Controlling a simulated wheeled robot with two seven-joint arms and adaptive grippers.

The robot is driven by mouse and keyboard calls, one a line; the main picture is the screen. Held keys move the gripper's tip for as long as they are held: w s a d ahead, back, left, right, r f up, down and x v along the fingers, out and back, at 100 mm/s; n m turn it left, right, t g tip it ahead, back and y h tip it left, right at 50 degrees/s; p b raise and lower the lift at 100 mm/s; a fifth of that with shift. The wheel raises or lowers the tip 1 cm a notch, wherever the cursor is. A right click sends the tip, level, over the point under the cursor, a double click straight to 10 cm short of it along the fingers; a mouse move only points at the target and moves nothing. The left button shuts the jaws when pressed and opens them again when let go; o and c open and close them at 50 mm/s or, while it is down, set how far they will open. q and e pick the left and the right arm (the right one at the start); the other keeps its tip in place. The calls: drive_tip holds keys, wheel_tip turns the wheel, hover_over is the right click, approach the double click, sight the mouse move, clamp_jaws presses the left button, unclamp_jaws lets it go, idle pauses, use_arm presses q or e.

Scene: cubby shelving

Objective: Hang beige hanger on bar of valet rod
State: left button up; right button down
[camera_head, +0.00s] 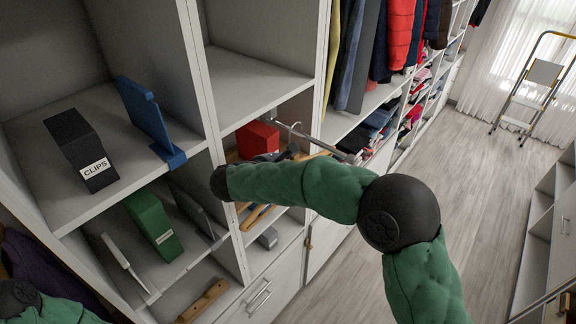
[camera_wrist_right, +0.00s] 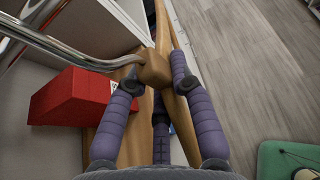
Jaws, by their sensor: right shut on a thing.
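I cannot tell whether the hook rests on the rod. My forearm hides most of the right gripper. The left gripper is out of view.
A red box (camera_head: 257,138) stands in the cubby by the rod and shows in the wrist view (camera_wrist_right: 72,98). A black CLIPS box (camera_head: 78,143), a blue bookend (camera_head: 150,118) and a green box (camera_head: 150,222) fill nearby cubbies. Clothes hang beyond; the floor (camera_head: 345,265) is clear.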

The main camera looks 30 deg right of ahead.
drive_tip(key=shift+w+d, duration=0.25)
drive_tip(key=shift+d, duration=0.35)
drive_tip(key=shift+w+d, duration=0.2)
drive_tip(key=shift+d, duration=0.35)
drive_tip(key=shift+f+b, duration=0.65)
drive_tip(key=shift+f, duration=0.75)
drive_tip(key=shift+a, duration=0.1)
drive_tip(key=c, duration=1)
unclamp_jaws()
drive_tip(key=v, duration=1.2)
